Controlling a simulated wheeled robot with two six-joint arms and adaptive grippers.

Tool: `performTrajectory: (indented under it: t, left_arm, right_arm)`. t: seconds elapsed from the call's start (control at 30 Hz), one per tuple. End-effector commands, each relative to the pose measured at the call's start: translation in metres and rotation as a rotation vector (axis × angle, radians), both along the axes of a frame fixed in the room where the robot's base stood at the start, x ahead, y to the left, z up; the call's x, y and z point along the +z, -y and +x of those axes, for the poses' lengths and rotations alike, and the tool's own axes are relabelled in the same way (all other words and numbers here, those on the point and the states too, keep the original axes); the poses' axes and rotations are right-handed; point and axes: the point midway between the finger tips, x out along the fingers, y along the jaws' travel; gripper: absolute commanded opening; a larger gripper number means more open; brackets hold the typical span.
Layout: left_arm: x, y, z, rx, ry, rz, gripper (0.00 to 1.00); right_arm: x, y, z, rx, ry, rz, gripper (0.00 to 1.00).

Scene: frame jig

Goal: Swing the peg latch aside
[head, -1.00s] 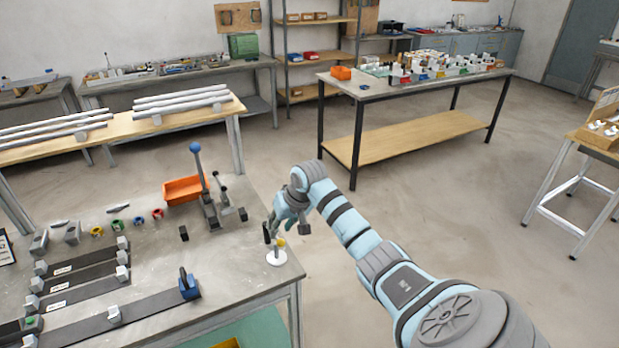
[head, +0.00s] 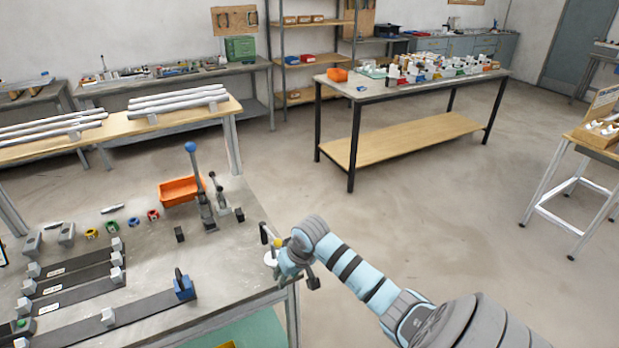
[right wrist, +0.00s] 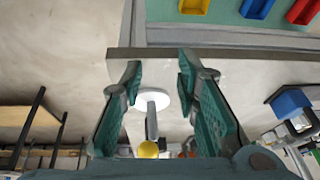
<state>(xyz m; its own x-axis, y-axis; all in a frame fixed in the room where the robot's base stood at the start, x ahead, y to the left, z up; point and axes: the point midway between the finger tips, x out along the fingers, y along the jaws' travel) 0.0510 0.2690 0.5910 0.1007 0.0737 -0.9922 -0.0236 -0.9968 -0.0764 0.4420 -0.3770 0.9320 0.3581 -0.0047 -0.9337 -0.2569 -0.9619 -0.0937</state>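The peg latch appears to be the grey post with a yellow knob (head: 277,243) on a round white base (head: 270,258), near the right edge of the grey workbench. In the right wrist view the yellow knob (right wrist: 148,149) and post show below the white disc (right wrist: 156,97). My right gripper (head: 284,262) is beside the post and partly hides the base. In the right wrist view its two teal fingers (right wrist: 158,80) are apart, with the post seen in the gap between them and nothing visibly gripped. I cannot tell whether a finger touches it. My left gripper is not in view.
A lever press with a blue ball (head: 191,147) and an orange bin (head: 180,191) stand farther back on the bench. A blue clamp block (head: 184,287) ends a dark rail (head: 130,316) at the left. Open floor lies beyond the bench's right edge.

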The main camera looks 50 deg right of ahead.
Motion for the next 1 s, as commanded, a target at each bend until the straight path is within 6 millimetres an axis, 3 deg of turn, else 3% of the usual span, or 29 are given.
performTrajectory:
  t: [0.03, 0.27, 0.6, 0.8, 1.0]
  left_arm:
    - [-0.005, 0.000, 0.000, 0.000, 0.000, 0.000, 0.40]
    - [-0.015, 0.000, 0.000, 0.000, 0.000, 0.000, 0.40]
    - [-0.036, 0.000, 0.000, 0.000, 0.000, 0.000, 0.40]
    - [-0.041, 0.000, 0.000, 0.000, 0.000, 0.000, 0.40]
    - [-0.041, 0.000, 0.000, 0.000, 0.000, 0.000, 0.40]
  right_arm:
    - [-0.017, -0.003, -0.005, 0.002, -0.008, -0.002, 0.29]
    - [-0.080, -0.014, -0.031, 0.023, -0.032, -0.028, 0.29]
    - [-0.173, -0.012, -0.066, 0.005, -0.066, -0.054, 0.29]
    - [-0.202, -0.013, -0.082, 0.006, -0.078, -0.069, 0.29]
    - [-0.208, -0.013, -0.085, 0.008, -0.080, -0.073, 0.29]
